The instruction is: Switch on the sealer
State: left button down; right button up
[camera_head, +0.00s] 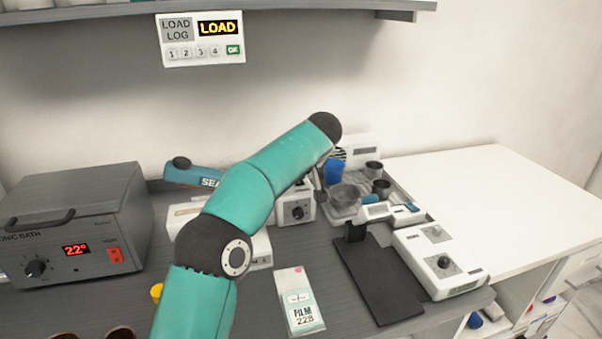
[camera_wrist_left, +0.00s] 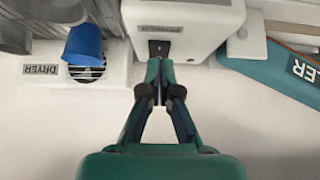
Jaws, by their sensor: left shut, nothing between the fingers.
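The sealer shows in the head view as a long teal bar (camera_head: 190,175) marked "SEA", partly hidden behind my left arm. In the left wrist view the bar's end (camera_wrist_left: 295,65) reads "LER". A white box (camera_wrist_left: 195,18) stands beside it and bears a small black switch (camera_wrist_left: 159,48). I cannot tell from the picture whether this box is part of the sealer, nor the switch's setting. My left gripper (camera_wrist_left: 160,92) is shut and empty, its tips just short of the switch, seemingly apart from it. In the head view the tips are hidden. My right gripper is not in view.
A white dryer (camera_wrist_left: 75,72) and a blue cup (camera_wrist_left: 83,44) are beside the box. A grey bath (camera_head: 75,225) showing 22° stands at the left. A film packet (camera_head: 299,300) lies in front. A white unit (camera_head: 440,260) stands right; the white counter (camera_head: 490,185) is clear.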

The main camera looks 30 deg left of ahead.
aim_at(300, 188)
pick_arm(q)
jog(key=shift+r, duration=0.1)
notch_tip(300, 188, up, 5)
jog(key=p, duration=0.4)
jog(key=shift+s+f, duration=0.15)
jog(key=shift+f, duration=0.05)
jog(key=shift+s+d+b, duration=0.4)
jog(key=shift+d+b, duration=0.35)
jog(key=s+f+b+v, duration=0.1)
jog(key=v, duration=0.7)
jog(key=shift+d, duration=0.4)
jog(key=shift+r, duration=0.1)
